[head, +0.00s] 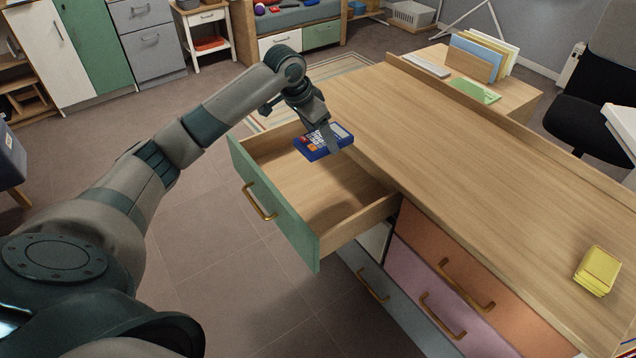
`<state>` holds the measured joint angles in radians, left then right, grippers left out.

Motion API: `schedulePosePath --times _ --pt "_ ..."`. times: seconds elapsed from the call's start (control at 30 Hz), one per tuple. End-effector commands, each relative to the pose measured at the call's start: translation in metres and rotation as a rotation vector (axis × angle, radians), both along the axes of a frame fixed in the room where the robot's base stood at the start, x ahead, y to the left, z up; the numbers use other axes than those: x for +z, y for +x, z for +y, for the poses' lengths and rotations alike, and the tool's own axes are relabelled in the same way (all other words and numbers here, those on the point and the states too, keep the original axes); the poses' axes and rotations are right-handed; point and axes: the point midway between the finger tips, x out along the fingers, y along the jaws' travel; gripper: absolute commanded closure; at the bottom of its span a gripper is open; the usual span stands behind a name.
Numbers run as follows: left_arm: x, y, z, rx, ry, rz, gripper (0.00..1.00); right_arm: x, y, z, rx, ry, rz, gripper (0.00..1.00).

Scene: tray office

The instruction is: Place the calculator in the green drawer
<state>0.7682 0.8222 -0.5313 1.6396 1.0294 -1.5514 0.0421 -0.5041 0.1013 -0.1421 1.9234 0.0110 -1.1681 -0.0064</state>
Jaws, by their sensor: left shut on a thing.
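The calculator (312,152) is blue with light and orange keys. My left gripper (328,138) is shut on it, and one finger crosses its face. The calculator is held over the back part of the open green drawer (284,216), near the desk's edge. The drawer is pulled far out, and its wooden floor looks empty where I see it. I cannot tell the exact height of the calculator above the drawer floor. My right gripper is not in view.
The wooden desk top (450,170) is mostly clear, with a yellow pad stack (597,270) at right. Orange (440,255) and pink (425,290) drawers below are shut. A file rack (480,58) stands beyond the desk. Open floor lies left of the drawer.

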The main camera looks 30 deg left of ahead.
Motion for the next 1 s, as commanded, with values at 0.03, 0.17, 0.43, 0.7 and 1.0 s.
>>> schedulePosePath --times 0.03,0.17,0.43,0.7,1.0 --pt "-0.007 -0.001 0.000 0.000 0.000 0.002 0.58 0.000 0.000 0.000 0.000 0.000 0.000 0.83" --pt "-0.028 -0.001 0.000 0.000 0.001 0.004 0.58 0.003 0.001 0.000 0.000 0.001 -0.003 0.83" --pt "-0.088 -0.001 0.000 0.000 0.001 0.004 0.58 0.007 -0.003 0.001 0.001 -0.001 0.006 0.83" --pt "-0.125 0.000 0.000 0.000 0.000 0.000 0.58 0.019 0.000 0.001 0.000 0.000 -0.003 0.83" --pt "-0.129 0.000 0.000 -0.001 0.000 0.000 0.58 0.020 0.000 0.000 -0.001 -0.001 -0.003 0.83"
